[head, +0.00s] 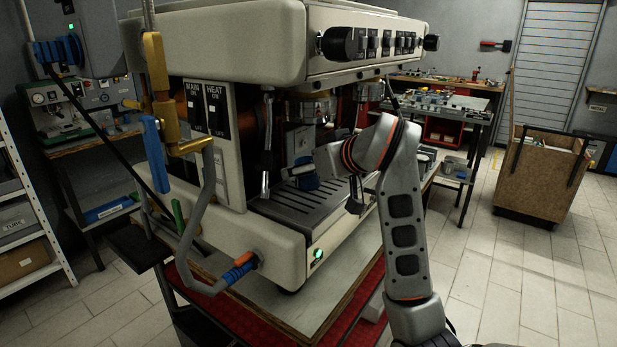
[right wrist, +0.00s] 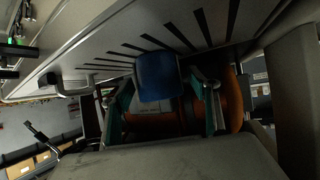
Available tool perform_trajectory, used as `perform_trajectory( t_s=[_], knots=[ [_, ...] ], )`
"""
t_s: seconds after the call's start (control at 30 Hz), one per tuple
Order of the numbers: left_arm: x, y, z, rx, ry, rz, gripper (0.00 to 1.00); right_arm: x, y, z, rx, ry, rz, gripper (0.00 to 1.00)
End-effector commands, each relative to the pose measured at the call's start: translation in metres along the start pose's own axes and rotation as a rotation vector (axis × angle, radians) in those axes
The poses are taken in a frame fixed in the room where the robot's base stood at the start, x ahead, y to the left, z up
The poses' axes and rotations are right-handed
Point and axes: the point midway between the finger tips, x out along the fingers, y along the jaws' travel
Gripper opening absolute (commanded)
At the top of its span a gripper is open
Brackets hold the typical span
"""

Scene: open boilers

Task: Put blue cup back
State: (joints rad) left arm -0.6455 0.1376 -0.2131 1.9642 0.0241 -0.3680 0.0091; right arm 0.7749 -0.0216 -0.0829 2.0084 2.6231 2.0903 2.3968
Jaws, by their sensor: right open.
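The blue cup (head: 306,184) is on the slotted drip tray (head: 290,212) of the large cream coffee machine, partly hidden by my right gripper. In the right wrist view the blue cup (right wrist: 158,77) shows against the slotted tray, which appears at the top of the tilted picture. My right gripper (right wrist: 162,100) is open, its teal-padded fingers apart on either side of the cup in that picture. I cannot tell whether either finger touches it. In the head view the right gripper (head: 298,171) reaches in over the tray from the right. My left gripper is not in view.
The machine's cream body (head: 220,40) and group heads (head: 313,105) are above and around the tray. A grey bent pipe (head: 205,220) sticks out at the front left. A wooden cart (head: 540,175) stands at right on clear tiled floor.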

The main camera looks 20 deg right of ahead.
Motion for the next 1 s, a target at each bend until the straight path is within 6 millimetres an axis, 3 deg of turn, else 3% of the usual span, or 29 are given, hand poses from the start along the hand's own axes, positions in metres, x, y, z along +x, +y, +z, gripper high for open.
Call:
perform_trajectory(
  t_s=[0.2, 0.37, 0.4, 0.83, 1.0],
  knots=[
    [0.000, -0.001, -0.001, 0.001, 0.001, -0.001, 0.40, 0.001, 0.000, -0.001, 0.000, 0.001, 0.001, 0.60],
    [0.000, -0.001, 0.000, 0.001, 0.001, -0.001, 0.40, 0.001, 0.000, -0.001, 0.000, 0.001, 0.001, 0.21],
    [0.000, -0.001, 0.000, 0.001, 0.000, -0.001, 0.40, 0.001, 0.000, -0.001, 0.000, 0.001, 0.001, 0.18],
    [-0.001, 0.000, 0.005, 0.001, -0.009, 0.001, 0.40, -0.003, 0.001, -0.004, 0.000, 0.003, 0.002, 0.14],
    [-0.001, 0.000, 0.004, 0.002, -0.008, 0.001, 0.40, -0.013, 0.002, -0.017, -0.001, 0.006, 0.001, 0.14]
  ],
)
